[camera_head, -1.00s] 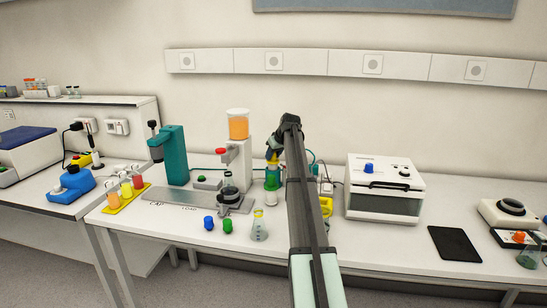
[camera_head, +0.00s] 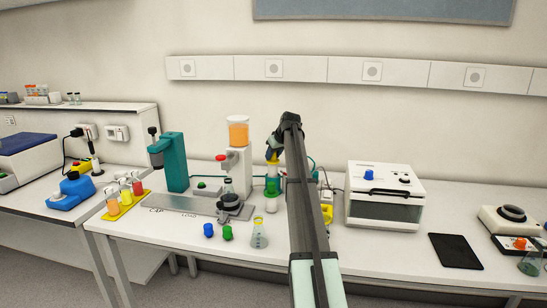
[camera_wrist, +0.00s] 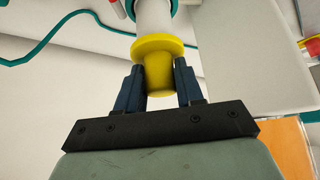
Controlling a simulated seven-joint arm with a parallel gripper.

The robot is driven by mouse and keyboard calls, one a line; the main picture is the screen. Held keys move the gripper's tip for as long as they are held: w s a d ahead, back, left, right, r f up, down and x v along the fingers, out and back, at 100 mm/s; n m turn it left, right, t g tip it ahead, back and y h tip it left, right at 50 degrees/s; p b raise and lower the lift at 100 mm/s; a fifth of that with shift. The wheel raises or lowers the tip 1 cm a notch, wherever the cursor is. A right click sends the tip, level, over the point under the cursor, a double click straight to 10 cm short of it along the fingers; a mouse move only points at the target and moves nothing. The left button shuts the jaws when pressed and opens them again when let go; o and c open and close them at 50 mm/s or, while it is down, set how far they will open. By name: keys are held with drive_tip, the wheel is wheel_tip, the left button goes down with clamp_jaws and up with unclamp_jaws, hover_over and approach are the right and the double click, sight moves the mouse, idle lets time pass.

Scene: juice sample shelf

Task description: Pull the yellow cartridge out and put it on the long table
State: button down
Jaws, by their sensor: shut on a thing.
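The yellow cartridge (camera_wrist: 158,68) has a yellow flanged end and a white body. In the wrist view my gripper (camera_wrist: 159,92) has its two dark fingers on either side of the yellow end and is shut on it. The white body runs up the picture to a teal ring at the top edge; whether its far end is still inside cannot be told. In the head view the yellow end (camera_head: 272,158) is above a green holder (camera_head: 272,187), with a pale stretch between. My arm hides part of the area to the right.
The long table (camera_head: 400,262) has free room at its front. A white box device (camera_head: 385,190) and a black pad (camera_head: 455,251) stand right. A flask (camera_head: 259,236), blue cap (camera_head: 208,230) and green cap (camera_head: 227,233) stand in front. A pump with an orange reservoir (camera_head: 238,131) stands left.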

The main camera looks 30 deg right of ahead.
drive_tip(key=shift+r, duration=1.35)
drive_tip(key=s+a+r+n+y, duration=0.1)
drive_tip(key=s+a+r, duration=0.1)
drive_tip(key=s+a, duration=0.65)
drive_tip(key=s+a+r+n+y, duration=0.1)
drive_tip(key=s+a+r+n, duration=0.15)
drive_tip(key=s, duration=1.15)
drive_tip(key=w+a+f, duration=0.1)
drive_tip(key=a+f, duration=0.1)
drive_tip(key=f, duration=0.5)
drive_tip(key=w+a+f+n, duration=0.1)
drive_tip(key=w+a+f, duration=0.1)
drive_tip(key=f, duration=0.5)
drive_tip(key=shift+a+g+y, duration=0.3)
drive_tip(key=shift+a, duration=0.05)
drive_tip(key=shift+f, duration=0.25)
drive_tip(key=c, duration=0.7)
unclamp_jaws()
